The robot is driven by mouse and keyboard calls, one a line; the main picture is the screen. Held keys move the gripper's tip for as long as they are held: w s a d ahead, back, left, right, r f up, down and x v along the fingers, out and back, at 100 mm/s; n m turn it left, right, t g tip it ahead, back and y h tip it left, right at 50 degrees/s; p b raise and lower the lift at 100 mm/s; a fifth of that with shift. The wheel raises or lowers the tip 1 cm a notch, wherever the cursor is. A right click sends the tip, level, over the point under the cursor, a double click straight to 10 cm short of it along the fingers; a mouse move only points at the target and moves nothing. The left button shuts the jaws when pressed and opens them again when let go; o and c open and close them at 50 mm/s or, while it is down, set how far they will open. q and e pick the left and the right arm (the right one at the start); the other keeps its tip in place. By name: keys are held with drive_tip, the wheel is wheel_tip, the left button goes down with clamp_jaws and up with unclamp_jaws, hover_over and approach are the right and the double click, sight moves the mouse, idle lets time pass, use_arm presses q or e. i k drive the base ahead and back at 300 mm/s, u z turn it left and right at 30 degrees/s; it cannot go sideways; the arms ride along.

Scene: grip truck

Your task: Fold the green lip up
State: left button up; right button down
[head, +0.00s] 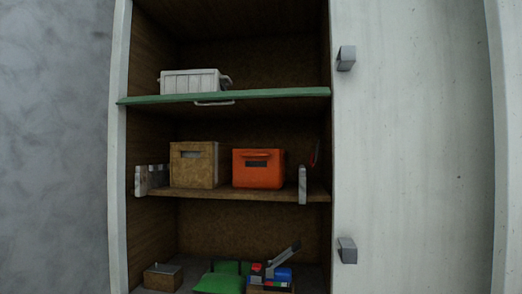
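The green lip (275,94) runs along the front of the upper shelf, across the full width of the cabinet opening. It shows as a thin strip, nearly edge-on, with its left end slightly lower in the picture than its right. Its exact fold angle is hard to tell. A pale handle (213,103) shows just below the strip near its middle. A white ribbed crate (188,82) stands behind the lip on the upper shelf. Neither of my grippers is in view.
The middle shelf (240,195) holds a tan box (193,165), an orange box (258,170) and pale upright pieces at both ends. Below are green items (220,282), a small brown box (163,277) and tools. Grey blocks (346,58) stick out from the right panel.

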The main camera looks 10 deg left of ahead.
sight(323, 90)
drive_tip(key=k, duration=0.65)
drive_tip(key=u, duration=0.55)
drive_tip(key=i, duration=1.15)
drive_tip(key=z, duration=0.4)
